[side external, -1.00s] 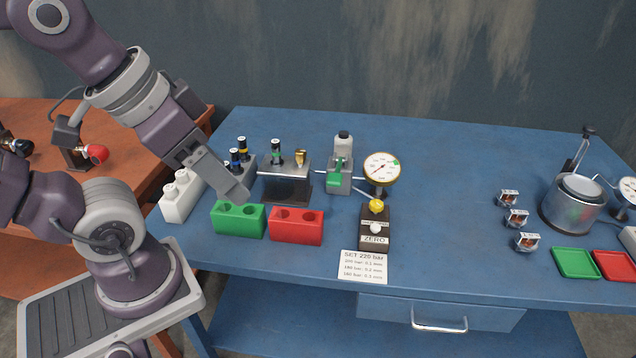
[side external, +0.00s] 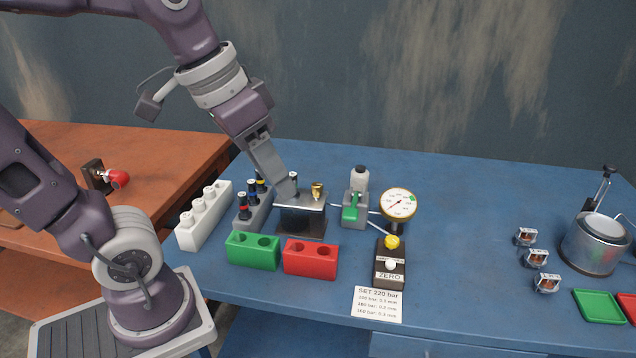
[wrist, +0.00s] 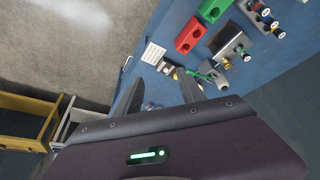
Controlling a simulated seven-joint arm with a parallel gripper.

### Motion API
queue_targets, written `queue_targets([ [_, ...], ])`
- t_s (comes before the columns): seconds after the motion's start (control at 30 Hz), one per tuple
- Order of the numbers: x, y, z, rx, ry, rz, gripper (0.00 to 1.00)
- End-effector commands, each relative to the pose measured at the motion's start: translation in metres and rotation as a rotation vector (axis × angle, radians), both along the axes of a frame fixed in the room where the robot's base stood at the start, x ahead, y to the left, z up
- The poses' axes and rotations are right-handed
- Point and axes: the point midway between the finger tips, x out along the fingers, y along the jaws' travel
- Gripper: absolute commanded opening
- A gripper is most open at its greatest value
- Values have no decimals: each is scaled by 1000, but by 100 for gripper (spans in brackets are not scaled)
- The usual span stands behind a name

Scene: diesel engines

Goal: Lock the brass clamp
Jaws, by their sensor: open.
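The small brass clamp (side external: 317,190) stands up at the right end of the steel test stand (side external: 312,206), in the side view. A dark injector with a light top (side external: 293,178) is beside it on the stand, partly hidden by my gripper. My gripper (side external: 286,196) is just left of the clamp in the side picture, over or in front of the stand; its exact height is unclear. The wrist view shows its two fingers (wrist: 160,76) apart with nothing between them.
A green block (side external: 253,250) and a red block (side external: 310,259) lie in front of the stand. A rack of injectors (side external: 252,209) and a white rack (side external: 204,216) are left. A green-levered pump (side external: 354,202) and gauge (side external: 398,203) are close on the right.

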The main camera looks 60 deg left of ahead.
Motion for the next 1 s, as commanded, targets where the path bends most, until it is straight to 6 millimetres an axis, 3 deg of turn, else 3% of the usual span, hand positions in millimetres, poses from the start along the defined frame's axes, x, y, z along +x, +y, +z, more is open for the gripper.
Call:
queue_targets([
  [0.1, 76, 41, 0, -21, 107, -10, 47],
  [0.2, 136, 92, -23, -12, 191, -31, 47],
  [0.3, 181, 147, -62, 18, 270, -68, 47],
  [0.4, 205, 188, -100, 50, 336, -116, 47],
  [0.5, 216, 212, -126, 73, 376, -155, 47],
  [0.6, 219, 220, -138, 80, 391, -172, 47],
  [1.0, 219, 220, -202, 81, 391, -175, 47],
])
